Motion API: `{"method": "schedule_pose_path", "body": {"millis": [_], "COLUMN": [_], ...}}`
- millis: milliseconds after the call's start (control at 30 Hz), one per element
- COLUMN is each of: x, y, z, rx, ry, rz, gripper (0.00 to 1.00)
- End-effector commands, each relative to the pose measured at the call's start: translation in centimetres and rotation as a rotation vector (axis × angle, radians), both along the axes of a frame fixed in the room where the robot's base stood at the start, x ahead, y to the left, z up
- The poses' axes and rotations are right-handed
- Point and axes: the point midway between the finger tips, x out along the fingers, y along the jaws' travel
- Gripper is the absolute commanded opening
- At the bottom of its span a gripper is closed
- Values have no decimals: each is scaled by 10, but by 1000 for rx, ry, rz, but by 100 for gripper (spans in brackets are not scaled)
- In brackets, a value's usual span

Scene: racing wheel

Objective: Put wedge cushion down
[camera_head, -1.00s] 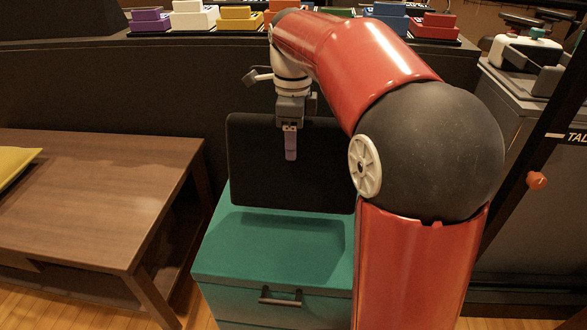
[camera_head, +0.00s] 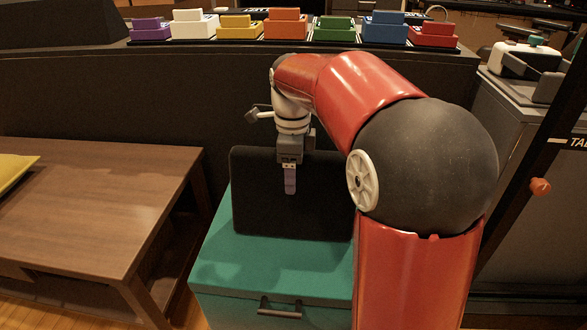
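The wedge cushion (camera_head: 262,205) is a dark, nearly black panel shape standing upright over the teal cabinet (camera_head: 270,272). My gripper (camera_head: 289,180) is at its upper edge, with one purplish finger lying flat against the near face. The other finger is hidden behind the cushion, so the gripper appears shut on it. The cushion's lower edge is at or just above the teal top; I cannot tell whether it touches. Its right edge is next to my red arm.
A brown wooden table (camera_head: 90,215) stands at the left with a yellow item (camera_head: 15,170) on it. A dark counter behind carries several coloured boxes, including an orange one (camera_head: 286,24). A grey cabinet is at the right. The front of the teal top is clear.

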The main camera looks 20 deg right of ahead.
Motion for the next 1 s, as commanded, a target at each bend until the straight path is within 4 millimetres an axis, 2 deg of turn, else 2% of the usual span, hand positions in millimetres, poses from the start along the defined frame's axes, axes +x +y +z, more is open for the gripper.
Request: {"method": "schedule_pose_path", "body": {"millis": [67, 300, 433, 567, 800, 1000], "x": [0, 0, 0, 1, 1, 1], "y": [0, 0, 0, 0, 0, 0], "z": [0, 1, 9, 30, 83, 113], "rx": [0, 0, 0, 0, 0, 1], "ry": [0, 0, -2, -4, -3, -1], "rz": [0, 0, 0, 0, 0, 0], "gripper": [78, 78, 78, 78, 78, 78]}}
